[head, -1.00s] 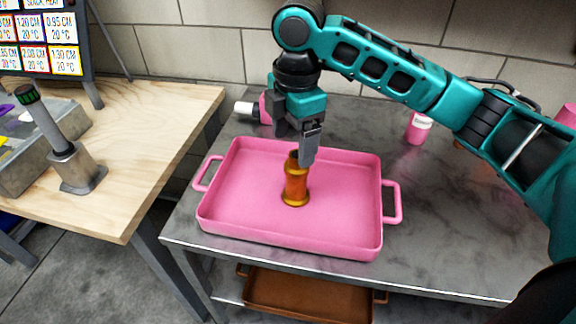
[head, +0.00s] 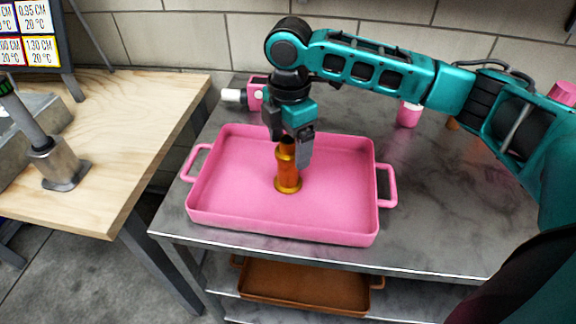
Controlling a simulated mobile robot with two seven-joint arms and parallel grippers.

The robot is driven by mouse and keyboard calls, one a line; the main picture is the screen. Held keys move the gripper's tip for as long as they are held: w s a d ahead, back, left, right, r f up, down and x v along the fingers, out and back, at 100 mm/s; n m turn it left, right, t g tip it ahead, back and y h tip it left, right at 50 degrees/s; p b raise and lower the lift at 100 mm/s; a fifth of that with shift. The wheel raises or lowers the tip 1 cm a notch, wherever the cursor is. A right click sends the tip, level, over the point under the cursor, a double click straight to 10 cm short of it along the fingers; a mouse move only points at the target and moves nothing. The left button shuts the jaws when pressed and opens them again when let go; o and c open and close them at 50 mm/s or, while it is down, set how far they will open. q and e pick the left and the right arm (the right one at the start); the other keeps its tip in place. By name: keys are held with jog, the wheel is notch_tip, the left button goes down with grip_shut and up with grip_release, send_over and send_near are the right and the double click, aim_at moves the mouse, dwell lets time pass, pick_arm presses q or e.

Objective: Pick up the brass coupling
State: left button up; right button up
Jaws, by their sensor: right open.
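The brass coupling (head: 288,176) stands upright in the pink tray (head: 233,222), near its middle. It is orange-gold with a flared base and a dark open top. My right gripper (head: 290,150) points down over the tray, open, with its fingers at the height of the coupling's upper part. One finger shows at the right of the coupling's top; I cannot tell whether it touches. The other finger is partly hidden behind the coupling. My left gripper is not in view.
The tray lies on a dark grey table (head: 430,232). Behind it stand a pink object with a white end (head: 255,95) and a pink bottle (head: 408,115). A brown tray (head: 305,285) is on the shelf below. A wooden table (head: 120,130) holds a metal stand (head: 58,165) at left.

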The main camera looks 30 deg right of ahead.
notch_tip(320, 180, down, 3)
jog(key=shift+r, duration=0.15)
jog(key=c, duration=1.3)
